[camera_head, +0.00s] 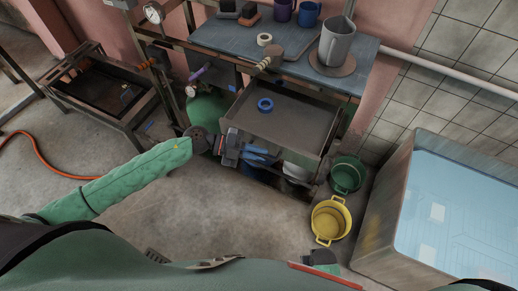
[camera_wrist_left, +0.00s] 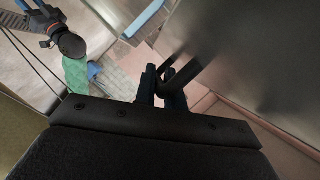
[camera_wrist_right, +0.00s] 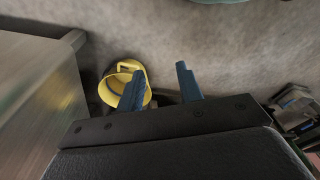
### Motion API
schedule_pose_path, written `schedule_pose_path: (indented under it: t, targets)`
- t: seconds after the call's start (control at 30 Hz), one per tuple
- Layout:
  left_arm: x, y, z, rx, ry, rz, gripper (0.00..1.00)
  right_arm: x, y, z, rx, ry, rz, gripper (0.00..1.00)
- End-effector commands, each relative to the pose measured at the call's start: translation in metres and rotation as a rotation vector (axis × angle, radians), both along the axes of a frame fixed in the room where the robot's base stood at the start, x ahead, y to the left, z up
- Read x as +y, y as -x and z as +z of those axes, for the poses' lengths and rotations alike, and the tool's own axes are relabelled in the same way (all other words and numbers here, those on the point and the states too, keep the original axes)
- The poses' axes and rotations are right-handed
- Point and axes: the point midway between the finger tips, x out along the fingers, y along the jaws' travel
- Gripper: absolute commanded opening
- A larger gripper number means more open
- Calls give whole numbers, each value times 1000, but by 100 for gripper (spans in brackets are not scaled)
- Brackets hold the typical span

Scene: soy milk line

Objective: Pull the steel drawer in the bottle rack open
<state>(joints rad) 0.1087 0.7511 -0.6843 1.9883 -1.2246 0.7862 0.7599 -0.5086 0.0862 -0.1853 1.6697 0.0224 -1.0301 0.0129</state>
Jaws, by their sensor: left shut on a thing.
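The steel drawer (camera_head: 300,122) stands out from the bottle rack under the blue-grey worktop, and its inside shows. A blue tape roll (camera_head: 265,105) lies in it. My left gripper (camera_head: 265,155) is at the drawer's front. In the left wrist view my left gripper (camera_wrist_left: 165,88) is shut on the dark bar handle (camera_wrist_left: 188,72), beside the drawer's grey front (camera_wrist_left: 250,50). In the right wrist view my right gripper (camera_wrist_right: 161,84) is open and empty, its fingers apart above the floor.
A yellow pot (camera_head: 328,220) and a green pot (camera_head: 347,174) stand on the floor right of the drawer. A large tank (camera_head: 377,220) is at the right. A grey jug (camera_head: 336,45) stands on the worktop (camera_head: 225,37).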

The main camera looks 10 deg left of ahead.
Motion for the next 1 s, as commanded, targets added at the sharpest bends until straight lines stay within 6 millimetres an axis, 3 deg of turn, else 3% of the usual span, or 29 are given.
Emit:
schedule_pose_path:
  t: [0.17, 0.2, 0.23, 0.67, 1.0]
  targets:
    - [0, 0, -1, 1, -1, 1, 0, 0, 0, 0, 0, 0, 0, 36]
    - [0, 0, -1, 1, -1, 1, 13, 0, 0, 0, 0, 0, 0, 36]
    - [0, 0, -1, 1, -1, 1, 19, 0, 0, 0, 0, 0, 0, 36]
    - [7, 0, -1, 0, -1, 0, 20, 0, 2, -1, 12, 2, 0, 36]
    - [48, 1, 7, 2, -2, 0, 20, 13, -20, 63, -3, -15, 0, 36]
